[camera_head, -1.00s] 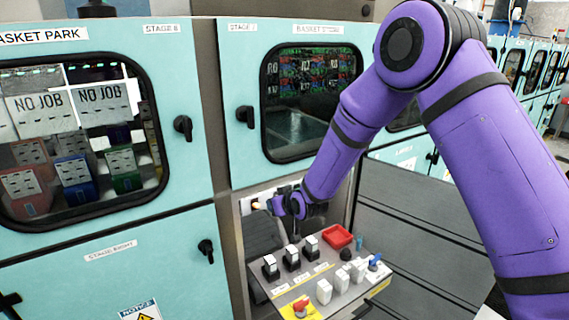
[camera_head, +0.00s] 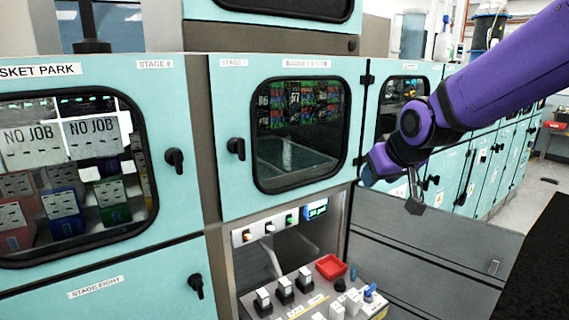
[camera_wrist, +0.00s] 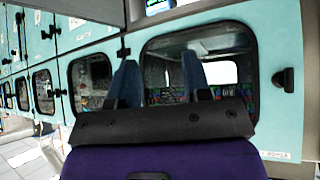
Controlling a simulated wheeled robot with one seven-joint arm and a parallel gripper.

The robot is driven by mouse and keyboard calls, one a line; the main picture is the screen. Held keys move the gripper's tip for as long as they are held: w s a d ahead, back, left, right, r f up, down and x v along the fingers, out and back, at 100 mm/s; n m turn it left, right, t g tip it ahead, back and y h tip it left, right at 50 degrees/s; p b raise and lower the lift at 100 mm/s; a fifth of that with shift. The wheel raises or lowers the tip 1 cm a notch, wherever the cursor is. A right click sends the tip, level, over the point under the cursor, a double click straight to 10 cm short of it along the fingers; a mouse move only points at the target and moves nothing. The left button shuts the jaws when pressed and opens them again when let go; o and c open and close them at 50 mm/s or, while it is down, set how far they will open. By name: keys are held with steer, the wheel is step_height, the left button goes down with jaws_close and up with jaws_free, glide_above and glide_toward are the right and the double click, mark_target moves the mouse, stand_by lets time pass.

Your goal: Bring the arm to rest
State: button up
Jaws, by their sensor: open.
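My purple arm (camera_head: 510,80) reaches in from the upper right in the head view. My gripper (camera_head: 414,206) hangs at its end, in front of the teal cabinets to the right of the stage window. It is clear of the control panel. In the wrist view my gripper (camera_wrist: 160,80) shows two blue-grey fingers spread apart with nothing between them. Behind them is a cabinet window.
Teal doors with black knobs (camera_head: 236,148) line the left. Grey panels (camera_head: 430,260) lie below the arm. A dark surface (camera_head: 540,270) is at the lower right.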

steer(key=s+d+r+m+g, duration=0.1)
steer(key=s+d, duration=0.2)
steer(key=s, duration=0.5)
steer(key=s+d+r+m+h, duration=0.1)
steer(key=s+d, duration=0.3)
steer(key=s, duration=0.5)
steer(key=s+d+r+m+g, duration=0.1)
steer(key=s+d, duration=0.2)
steer(key=s, duration=0.5)
steer(key=shift+s+d+r+g+h, duration=0.2)
steer(key=shift+d+r+g+h, duration=0.1)
steer(key=shift+h, duration=0.1)
steer(key=shift+w, duration=0.15)
steer(key=shift+c, duration=0.2)
stand_by(0.7)
